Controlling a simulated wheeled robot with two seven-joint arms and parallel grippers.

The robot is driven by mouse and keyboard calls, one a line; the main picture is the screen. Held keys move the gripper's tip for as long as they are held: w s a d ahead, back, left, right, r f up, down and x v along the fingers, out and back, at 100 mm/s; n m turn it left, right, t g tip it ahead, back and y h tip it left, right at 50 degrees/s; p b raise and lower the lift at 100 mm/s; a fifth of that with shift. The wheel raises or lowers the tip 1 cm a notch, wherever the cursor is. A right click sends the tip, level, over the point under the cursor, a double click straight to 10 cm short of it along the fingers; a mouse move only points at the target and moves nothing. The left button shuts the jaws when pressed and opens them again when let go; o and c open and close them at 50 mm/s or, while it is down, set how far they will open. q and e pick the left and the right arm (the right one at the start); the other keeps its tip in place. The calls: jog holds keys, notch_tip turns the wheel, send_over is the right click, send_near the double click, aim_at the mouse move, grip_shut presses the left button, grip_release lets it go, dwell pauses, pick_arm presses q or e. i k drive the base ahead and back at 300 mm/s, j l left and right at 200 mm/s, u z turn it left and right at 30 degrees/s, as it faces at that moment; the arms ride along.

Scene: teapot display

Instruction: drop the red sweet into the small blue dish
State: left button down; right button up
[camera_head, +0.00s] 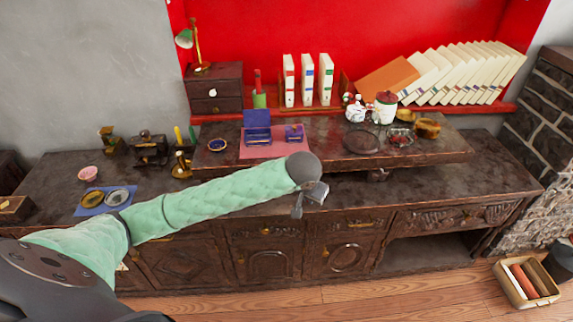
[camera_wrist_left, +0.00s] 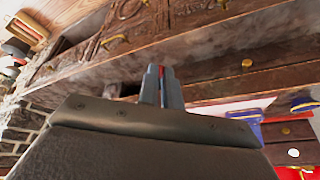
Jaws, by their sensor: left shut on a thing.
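My left gripper (camera_head: 311,198) reaches in from the left and hangs in front of the raised shelf's front edge, above the lower cabinet. In the left wrist view its two fingers (camera_wrist_left: 162,84) are close together, with a sliver of the red sweet (camera_wrist_left: 162,70) between the tips. The fingers hide most of the sweet, and it cannot be made out in the head view. The small blue dish (camera_head: 217,145) with a gold-coloured rim sits on the shelf's left end, left of the gripper and further back. It also shows at the right edge of the wrist view (camera_wrist_left: 303,105). My right gripper is out of view.
A pink mat (camera_head: 258,151) with a blue stand (camera_head: 257,128) and a purple box (camera_head: 294,133) lies right of the dish. A dark round plate (camera_head: 362,142) and a white teapot (camera_head: 385,107) stand further right. A brass bell-like object (camera_head: 181,166) is left of the dish.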

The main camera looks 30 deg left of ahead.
aim_at(218, 147)
jog(key=u, duration=1.05)
